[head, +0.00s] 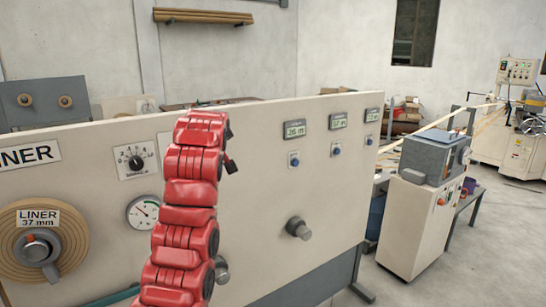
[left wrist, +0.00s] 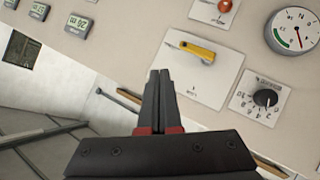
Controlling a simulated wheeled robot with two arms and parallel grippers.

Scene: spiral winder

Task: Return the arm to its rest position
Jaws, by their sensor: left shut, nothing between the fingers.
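My left gripper (left wrist: 159,75) shows in the left wrist view with its two dark fingers together and nothing between them. The fingers point toward the beige control panel, which appears turned over in this view; I cannot tell the exact gap. In the head view a red segmented arm of mine (head: 186,192) rises from the bottom edge in front of the panel (head: 262,215). Its gripper cannot be made out there. My right gripper is in neither view.
The panel carries a liner roll (head: 70,222), a dial knob (head: 136,162), a gauge (head: 143,212), several small displays and a protruding knob (head: 298,228). The left wrist view shows a yellow handle (left wrist: 198,51). A grey-topped machine (head: 425,200) stands right of the panel, with open floor beyond.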

